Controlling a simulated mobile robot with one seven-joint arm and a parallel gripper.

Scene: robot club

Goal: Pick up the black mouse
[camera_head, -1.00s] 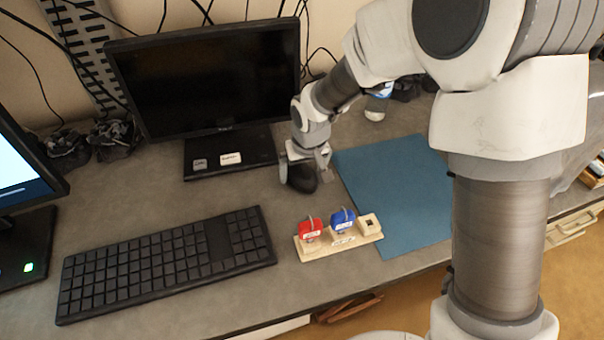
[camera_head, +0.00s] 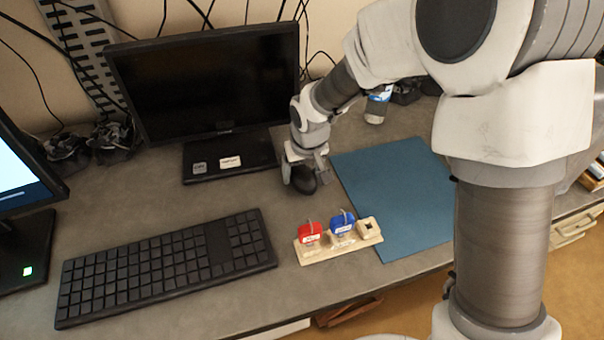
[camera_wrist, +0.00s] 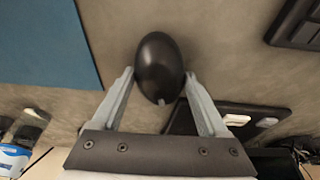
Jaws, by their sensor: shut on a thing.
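The black mouse (camera_head: 303,180) is on or just above the grey desk, between the monitor stand and the blue mat; I cannot tell whether it touches the desk. In the wrist view the mouse (camera_wrist: 159,67) is a smooth dark oval between the two fingers. My gripper (camera_head: 307,165) reaches down over it, and the fingers (camera_wrist: 160,84) are shut on its sides. The far side of the mouse is partly hidden by the gripper in the head view.
A black keyboard (camera_head: 166,262) lies at front left. A wooden holder (camera_head: 312,250) with a red and a blue item stands in front of the mouse. The blue mat (camera_head: 395,190) is to the right. A monitor (camera_head: 205,80) stands behind, and a bottle (camera_head: 377,105) is behind the arm.

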